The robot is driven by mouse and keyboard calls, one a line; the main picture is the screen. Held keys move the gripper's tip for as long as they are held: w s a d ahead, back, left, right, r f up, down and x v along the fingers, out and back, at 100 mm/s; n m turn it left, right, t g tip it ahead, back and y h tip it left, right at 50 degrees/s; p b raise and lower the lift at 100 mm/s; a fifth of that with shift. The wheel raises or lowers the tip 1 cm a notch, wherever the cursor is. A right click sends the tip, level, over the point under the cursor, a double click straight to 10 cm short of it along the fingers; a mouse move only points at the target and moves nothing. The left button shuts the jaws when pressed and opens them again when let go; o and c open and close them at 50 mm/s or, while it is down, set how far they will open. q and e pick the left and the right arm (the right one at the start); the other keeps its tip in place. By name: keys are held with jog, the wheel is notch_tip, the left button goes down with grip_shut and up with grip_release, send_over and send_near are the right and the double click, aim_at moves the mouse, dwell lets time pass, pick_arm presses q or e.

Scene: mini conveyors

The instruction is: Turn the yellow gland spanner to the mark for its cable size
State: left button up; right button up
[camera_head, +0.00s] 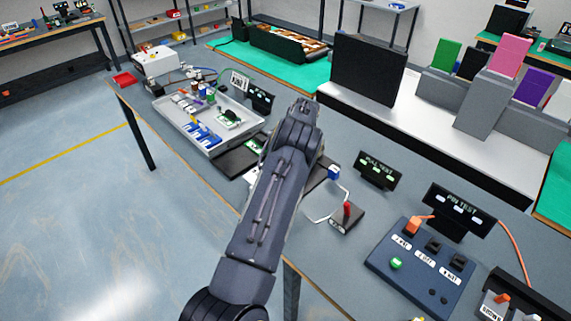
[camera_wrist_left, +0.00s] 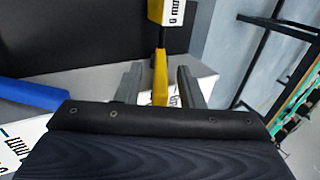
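The yellow gland spanner (camera_wrist_left: 160,78) shows in the left wrist view. It stands between the two fingers of my left gripper (camera_wrist_left: 158,88). The fingers are apart, with a visible gap on each side of the yellow part. A yellow piece with a white label reading 6 mm (camera_wrist_left: 171,14) is at the top of that view, with a short dark shaft below it. I cannot tell whether it belongs to the spanner. In the head view my left arm covers the middle, and the gripper and spanner are hidden. My right gripper is not in view.
White labels marked mm (camera_wrist_left: 12,150) and a blue bar (camera_wrist_left: 35,95) are at the wrist view's left. In the head view, a grey tray of parts (camera_head: 166,109) lies left of the arm. A pull test display (camera_head: 378,170) and a blue pin test box (camera_head: 415,270) are right.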

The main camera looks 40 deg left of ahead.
pick_arm(q)
jog(key=v, duration=0.6)
jog(key=shift+r+b, duration=0.25)
jog(key=shift+b, duration=0.2)
jog(key=shift+w, duration=0.1)
